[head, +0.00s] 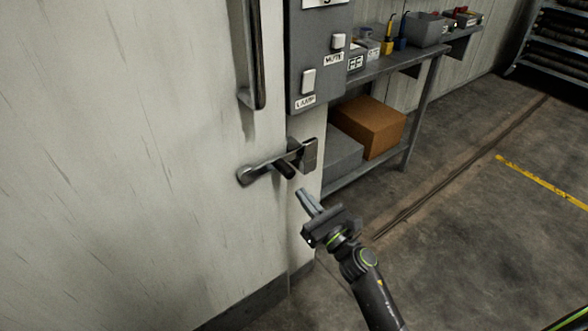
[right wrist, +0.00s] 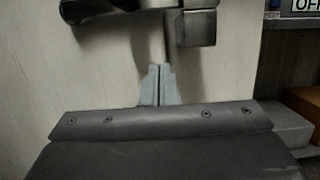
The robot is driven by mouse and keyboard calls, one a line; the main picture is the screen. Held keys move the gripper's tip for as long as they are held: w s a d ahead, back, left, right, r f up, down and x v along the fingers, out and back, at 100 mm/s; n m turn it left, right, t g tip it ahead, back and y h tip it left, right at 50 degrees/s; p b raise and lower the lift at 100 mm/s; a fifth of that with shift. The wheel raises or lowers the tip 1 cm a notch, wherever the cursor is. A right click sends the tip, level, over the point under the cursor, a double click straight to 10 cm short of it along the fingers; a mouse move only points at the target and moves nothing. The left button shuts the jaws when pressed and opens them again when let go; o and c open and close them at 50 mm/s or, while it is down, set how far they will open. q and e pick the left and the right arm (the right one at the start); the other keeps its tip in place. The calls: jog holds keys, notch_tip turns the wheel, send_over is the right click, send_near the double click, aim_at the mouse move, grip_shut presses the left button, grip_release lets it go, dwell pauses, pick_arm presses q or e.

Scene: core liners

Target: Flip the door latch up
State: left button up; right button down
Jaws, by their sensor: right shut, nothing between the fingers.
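The door latch (head: 268,167) is a dark metal bar on the white door. It runs from a pivot at its left end to a dark catch (head: 309,154) on the frame at the right, with a dark knob jutting out near its middle. In the right wrist view the latch (right wrist: 95,10) shows along the top, cut off by the frame's edge. My right gripper (head: 306,197) is shut and empty, just below and right of the latch, apart from it in the head view. Its closed fingertips show in the right wrist view (right wrist: 158,72), below the catch. My left gripper is not in view.
A vertical door handle (head: 258,60) is above the latch. A grey switch box (head: 309,75) with labelled switches is at its upper right. A metal bench (head: 400,66) with boxes stands to the right. Open floor (head: 470,240) lies at the right.

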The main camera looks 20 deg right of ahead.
aim_at(294, 172)
pick_arm(q)
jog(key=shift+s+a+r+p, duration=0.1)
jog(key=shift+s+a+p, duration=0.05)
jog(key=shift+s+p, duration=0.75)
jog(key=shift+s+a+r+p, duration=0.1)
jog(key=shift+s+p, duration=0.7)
jog(key=shift+p, duration=0.15)
pick_arm(e)
jog(key=shift+w+a+r, duration=0.25)
jog(key=shift+w+r, duration=0.5)
jog(key=shift+r, duration=0.1)
jog(key=shift+w+a+r, duration=0.3)
jog(key=shift+w+r, duration=0.4)
jog(key=shift+r, duration=0.15)
jog(key=shift+w+a+r, duration=0.25)
jog(key=shift+w+r, duration=0.5)
jog(key=shift+r, duration=0.1)
